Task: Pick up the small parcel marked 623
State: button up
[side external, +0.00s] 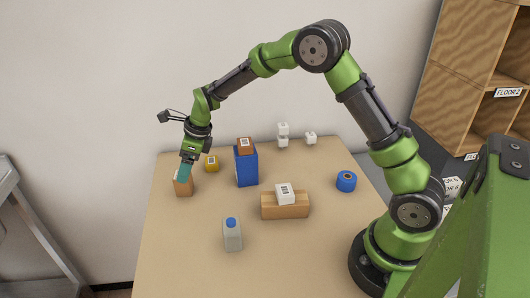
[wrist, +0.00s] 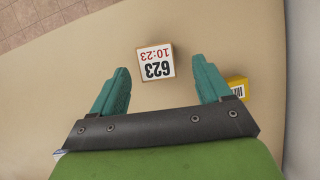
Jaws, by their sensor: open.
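The small parcel marked 623 (wrist: 156,64) shows in the wrist view as a box with a white label face, "623" in black and "10:23" in red, upside down in the picture. It lies between the tips of my two teal fingers, with a gap on each side. In the side view the brown parcel (side external: 184,188) stands near the table's far left edge. My gripper (side external: 185,172) points down at it, fingers at its upper part; I cannot tell there whether they touch it. My gripper (wrist: 160,67) is open and holds nothing.
A yellow parcel (side external: 211,164) stands close on the right. Beyond it are a blue box (side external: 246,170) with an orange parcel (side external: 245,146) on top, a long brown box (side external: 285,211) under a white parcel (side external: 285,192), a bottle (side external: 232,236) and a blue roll (side external: 346,183). The table's front left is clear.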

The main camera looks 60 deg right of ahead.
aim_at(186, 189)
jog(key=shift+x, duration=3.15)
jog(key=shift+a, duration=0.2)
jog(key=shift+c, duration=0.2)
jog(key=shift+s, duration=0.1)
jog(key=c, duration=0.9)
jog(key=shift+c, duration=0.8)
jog(key=shift+r, duration=0.15)
